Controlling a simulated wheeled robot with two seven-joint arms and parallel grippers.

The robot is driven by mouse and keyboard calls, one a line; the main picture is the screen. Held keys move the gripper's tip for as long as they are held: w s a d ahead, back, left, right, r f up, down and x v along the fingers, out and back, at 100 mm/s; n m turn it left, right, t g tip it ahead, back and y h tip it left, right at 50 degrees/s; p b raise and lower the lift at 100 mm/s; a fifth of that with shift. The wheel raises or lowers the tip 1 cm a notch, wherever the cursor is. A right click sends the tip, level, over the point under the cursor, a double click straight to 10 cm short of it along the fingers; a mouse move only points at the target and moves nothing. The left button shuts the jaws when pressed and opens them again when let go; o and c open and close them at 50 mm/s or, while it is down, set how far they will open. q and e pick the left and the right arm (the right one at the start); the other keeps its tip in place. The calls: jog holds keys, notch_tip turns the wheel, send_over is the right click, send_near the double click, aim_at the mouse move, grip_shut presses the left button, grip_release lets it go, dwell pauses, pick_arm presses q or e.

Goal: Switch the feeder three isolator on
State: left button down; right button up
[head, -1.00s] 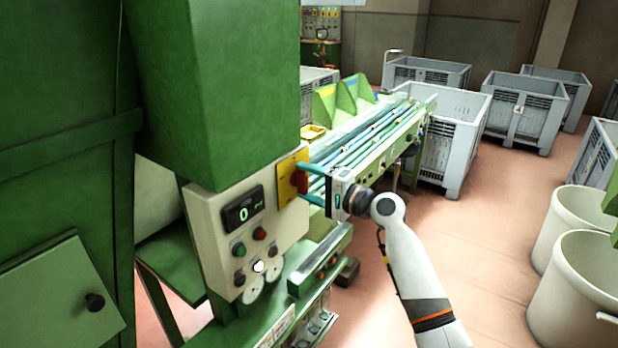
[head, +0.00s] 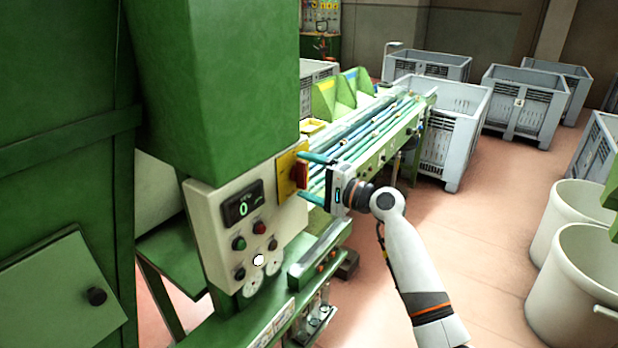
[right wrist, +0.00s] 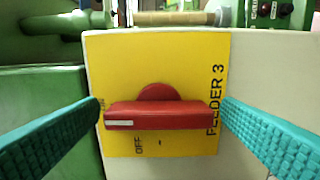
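The feeder three isolator is a red handle (right wrist: 160,115) on a yellow plate (right wrist: 190,60) marked FEEDER 3. In the right wrist view the handle lies level, its white mark at the left end, beside a partly hidden label. The word OFF is below it. In the head view the red handle (head: 300,175) stands about upright on the yellow plate (head: 285,178). My right gripper (head: 308,177) is open at the handle. In the right wrist view its teal fingers (right wrist: 160,103) straddle the handle's two ends; contact is unclear. My left gripper is out of view.
The cream control panel (head: 215,225) has a display reading 0 and several buttons. A green machine housing (head: 215,90) rises above it. A conveyor (head: 375,140) runs behind my right gripper. Grey crates (head: 525,105) and white bins (head: 575,285) stand to the right, around open floor.

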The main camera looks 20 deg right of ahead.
jog(key=shift+s, duration=0.1)
jog(key=shift+s+d+f+b, duration=0.15)
jog(key=shift+s+d+b, duration=0.1)
jog(key=shift+s+b, duration=0.05)
jog(key=b+v, duration=0.4)
jog(key=v, duration=0.7)
jog(key=shift+b, duration=0.35)
jog(key=shift+d, duration=0.1)
